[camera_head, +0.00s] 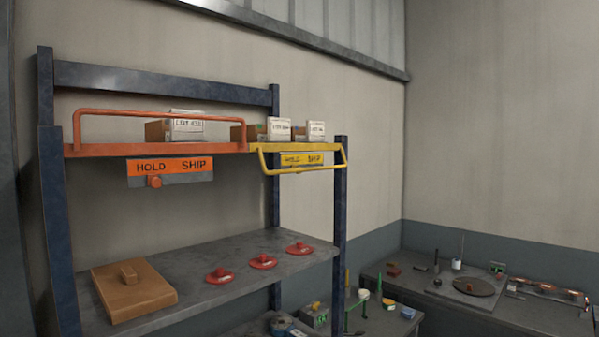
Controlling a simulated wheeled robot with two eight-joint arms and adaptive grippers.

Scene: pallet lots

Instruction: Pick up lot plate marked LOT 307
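On the top shelf, a large white label plate (186,126) stands in front of a brown box behind the orange rail. Two smaller white label plates, one in the middle (279,129) and one at the right (316,131), stand beside other brown boxes near the yellow rail. Their lettering appears to start with LOT, but the numbers are too small to read, so I cannot tell which is LOT 307. Neither of my grippers is in view.
An orange HOLD SHIP sign (170,167) and a yellow sign (301,160) hang from the top shelf. The grey middle shelf (228,258) bears a wooden block with a knob (132,288) and three red knobbed discs (263,262). A cluttered bench (457,310) stands at right.

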